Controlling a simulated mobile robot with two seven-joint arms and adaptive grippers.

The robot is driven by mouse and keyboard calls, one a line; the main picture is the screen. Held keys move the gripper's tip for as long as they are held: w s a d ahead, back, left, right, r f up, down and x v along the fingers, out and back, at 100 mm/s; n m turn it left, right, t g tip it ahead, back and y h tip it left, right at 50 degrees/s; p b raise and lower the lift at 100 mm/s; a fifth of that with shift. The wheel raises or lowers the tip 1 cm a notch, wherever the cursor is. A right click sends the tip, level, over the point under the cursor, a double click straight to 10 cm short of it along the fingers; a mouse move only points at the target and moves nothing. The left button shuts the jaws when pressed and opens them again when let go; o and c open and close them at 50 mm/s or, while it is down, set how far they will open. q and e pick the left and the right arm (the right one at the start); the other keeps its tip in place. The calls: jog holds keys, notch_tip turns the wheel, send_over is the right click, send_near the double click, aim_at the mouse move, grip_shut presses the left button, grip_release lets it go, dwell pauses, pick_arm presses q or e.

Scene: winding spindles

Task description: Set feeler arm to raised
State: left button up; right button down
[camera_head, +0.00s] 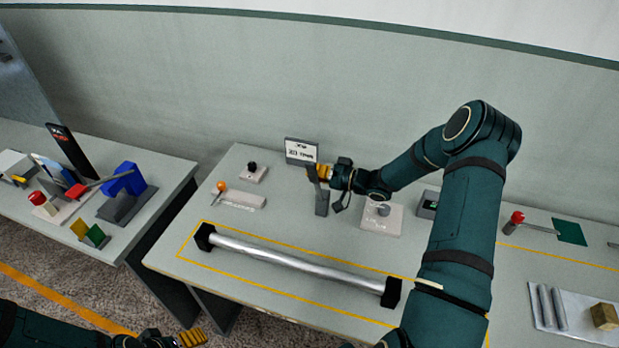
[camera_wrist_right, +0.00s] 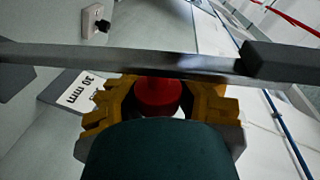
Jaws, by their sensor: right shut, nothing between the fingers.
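My right gripper (camera_head: 321,172) is shut beside the top of a dark upright post (camera_head: 322,202), just under the "30 mm" sign (camera_head: 301,151). In the right wrist view its yellow fingers (camera_wrist_right: 165,92) are around or beside a red knob (camera_wrist_right: 158,95), with no grip on it. A grey bar (camera_wrist_right: 150,60) crosses just past the fingers and meets a dark block (camera_wrist_right: 280,62) at right. The bar looks like the feeler arm, but I cannot be sure. My left gripper (camera_head: 192,338) is low at the bottom edge, its jaws unclear.
A metal roller (camera_head: 300,263) with black ends lies inside a yellow outline at the table front. An orange-knobbed lever (camera_head: 221,187), a black-knobbed box (camera_head: 252,171) and a plate with a round knob (camera_head: 382,218) stand around the post. A red-knobbed lever (camera_head: 517,217) is at right.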

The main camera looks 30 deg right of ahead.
jog(key=shift+w+d+f, duration=0.1)
jog(key=shift+w+d, duration=0.05)
jog(key=shift+d, duration=0.6)
jog(key=c, duration=1.3)
grip_release()
jog(key=shift+d, duration=0.1)
jog(key=o, duration=0.6)
jog(key=shift+d, duration=0.15)
jog(key=shift+o, duration=0.2)
jog(key=v, duration=1.1)
jog(key=shift+s, duration=0.5)
